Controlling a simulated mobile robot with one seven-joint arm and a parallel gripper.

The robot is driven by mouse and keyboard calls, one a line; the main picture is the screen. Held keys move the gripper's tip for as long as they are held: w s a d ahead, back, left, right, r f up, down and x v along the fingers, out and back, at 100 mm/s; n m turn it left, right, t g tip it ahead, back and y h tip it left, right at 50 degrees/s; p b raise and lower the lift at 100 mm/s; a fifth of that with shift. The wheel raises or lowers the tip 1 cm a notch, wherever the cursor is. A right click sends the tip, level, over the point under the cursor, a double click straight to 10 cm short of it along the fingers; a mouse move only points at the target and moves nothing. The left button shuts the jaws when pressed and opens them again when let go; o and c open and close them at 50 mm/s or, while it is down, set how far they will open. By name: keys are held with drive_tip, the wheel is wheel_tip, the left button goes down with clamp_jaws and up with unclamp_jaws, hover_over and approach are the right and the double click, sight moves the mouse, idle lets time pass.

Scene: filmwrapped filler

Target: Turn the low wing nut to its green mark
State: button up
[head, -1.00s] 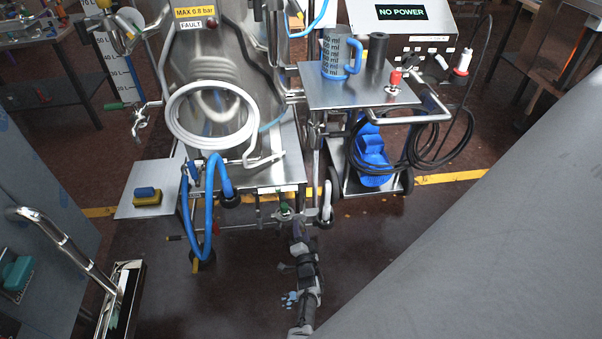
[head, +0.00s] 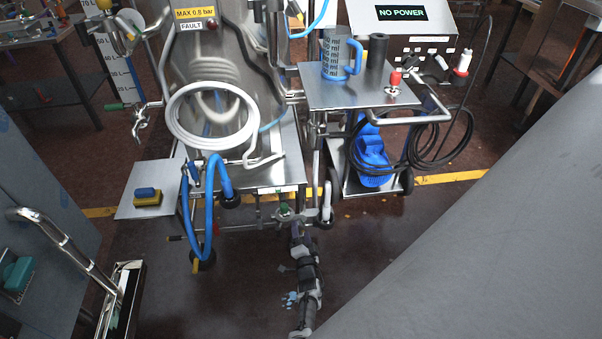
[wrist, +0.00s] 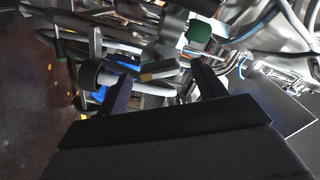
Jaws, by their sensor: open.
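My gripper (head: 297,230) is at the low pipework under the steel machine, its arm reaching up from the bottom of the head view. In the wrist view my gripper (wrist: 161,78) is open, with two dark fingers apart. A small metal piece with a brass-coloured edge (wrist: 160,71) shows between the fingertips; I cannot tell for sure that it is the wing nut, nor whether a finger touches it. A green part (wrist: 200,31) sits just beyond the right finger. The green part (head: 284,209) also shows in the head view, just above my gripper. The wing nut's angle is unclear.
A blue hose (head: 209,220) hangs left of my gripper. A white caster (head: 326,203) stands close on its right. A trolley (head: 345,95) with a jug and black cable is farther right. A large grey surface (head: 490,240) fills the lower right.

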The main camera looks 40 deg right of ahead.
drive_tip(key=p+v, duration=0.3)
drive_tip(key=v, duration=1)
drive_tip(key=shift+p, duration=0.35)
drive_tip(key=shift+w, duration=0.1)
